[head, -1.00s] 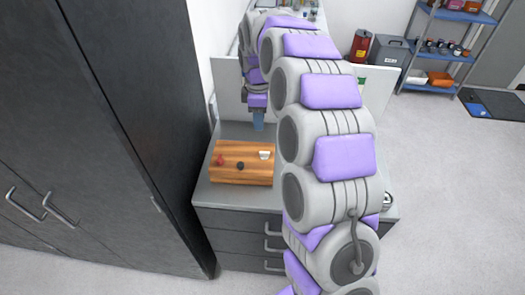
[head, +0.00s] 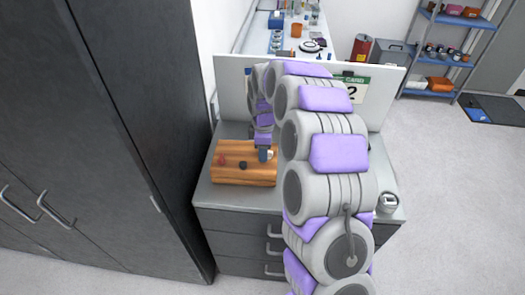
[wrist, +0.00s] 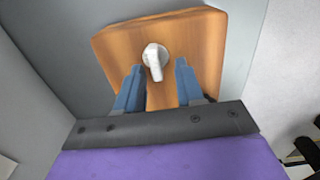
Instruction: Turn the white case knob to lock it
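The wooden case (head: 232,175) lies on the grey counter beside the tall dark cabinet. In the head view it bears a red knob (head: 222,161), a black knob (head: 243,165) and, at its right end, the white knob (head: 269,155), partly hidden by my gripper. In the wrist view the white knob (wrist: 155,62) has a round base and a lever pointing toward the gripper. My gripper (wrist: 156,75) is open, its two blue fingers to the left and right of the knob's lever, with gaps on both sides. It also shows in the head view (head: 265,150).
A white upright panel (head: 232,85) with a green-topped sign stands behind the case. A round metal object (head: 388,202) is on the counter's right corner. The tall dark cabinet (head: 130,120) borders the counter on the left. Counter drawers (head: 235,225) are below.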

